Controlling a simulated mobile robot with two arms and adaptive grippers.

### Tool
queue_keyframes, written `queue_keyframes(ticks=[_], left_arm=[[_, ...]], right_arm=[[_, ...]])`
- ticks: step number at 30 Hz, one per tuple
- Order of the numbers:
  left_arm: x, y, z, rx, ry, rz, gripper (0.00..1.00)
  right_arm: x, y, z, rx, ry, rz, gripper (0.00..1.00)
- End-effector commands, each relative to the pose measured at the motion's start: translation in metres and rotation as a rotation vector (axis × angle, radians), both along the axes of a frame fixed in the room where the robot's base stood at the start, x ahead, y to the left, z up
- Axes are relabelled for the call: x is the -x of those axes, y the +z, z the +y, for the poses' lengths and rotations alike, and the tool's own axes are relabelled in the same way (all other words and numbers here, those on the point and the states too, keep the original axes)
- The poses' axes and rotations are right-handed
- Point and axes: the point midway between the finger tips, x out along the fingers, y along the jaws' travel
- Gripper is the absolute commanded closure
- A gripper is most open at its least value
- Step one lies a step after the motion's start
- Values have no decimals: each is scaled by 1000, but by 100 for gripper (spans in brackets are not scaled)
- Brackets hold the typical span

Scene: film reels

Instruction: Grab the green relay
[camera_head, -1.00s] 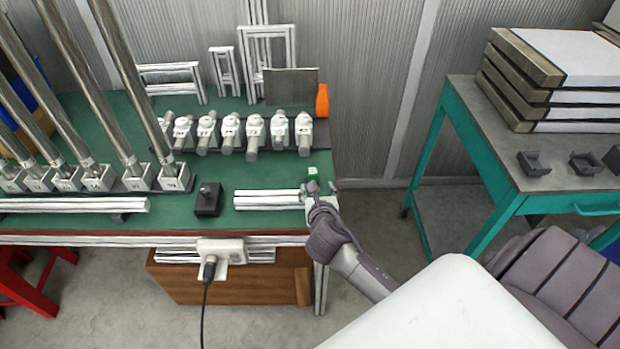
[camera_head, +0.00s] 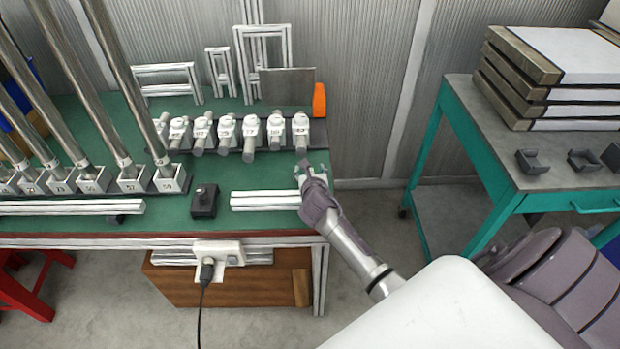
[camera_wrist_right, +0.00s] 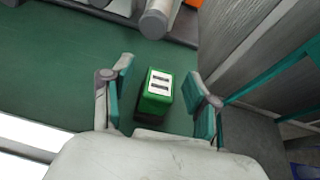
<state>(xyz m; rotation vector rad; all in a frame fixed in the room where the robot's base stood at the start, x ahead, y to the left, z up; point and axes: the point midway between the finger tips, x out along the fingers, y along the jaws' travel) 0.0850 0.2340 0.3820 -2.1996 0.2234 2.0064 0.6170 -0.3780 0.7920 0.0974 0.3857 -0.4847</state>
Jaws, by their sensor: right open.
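The green relay (camera_wrist_right: 154,104) is a small green block with a white top bearing dark marks. In the right wrist view it stands on the green bench top (camera_wrist_right: 45,88), between the two teal-padded fingers of my right gripper (camera_wrist_right: 160,82). The fingers are open, with a visible gap on both sides of the relay. In the head view my right gripper (camera_head: 311,170) is at the bench's right end, and it mostly hides the relay. My left gripper is not in view.
White profiles (camera_head: 265,200) and a black box (camera_head: 205,201) lie left of the gripper. A row of grey-white fittings (camera_head: 249,132) and an orange object (camera_head: 319,101) stand behind. The bench edge is close on the right, beside the corrugated wall (camera_head: 372,90).

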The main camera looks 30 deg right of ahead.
Motion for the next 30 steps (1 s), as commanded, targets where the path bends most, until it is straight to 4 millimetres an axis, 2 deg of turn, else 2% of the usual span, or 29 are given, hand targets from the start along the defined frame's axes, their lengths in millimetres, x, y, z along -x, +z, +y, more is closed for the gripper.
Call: queue_keyframes(ticks=[3,12,14,23,26,30], left_arm=[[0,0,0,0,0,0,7],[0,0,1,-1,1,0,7],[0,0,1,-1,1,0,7],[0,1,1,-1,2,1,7],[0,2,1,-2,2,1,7],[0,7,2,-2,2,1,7]], right_arm=[[0,0,0,0,0,0,42],[1,0,0,0,0,0,92],[1,0,0,0,0,0,100],[0,3,0,1,-1,-1,100],[0,8,-1,2,-1,-2,100],[0,26,0,4,1,-4,100]])
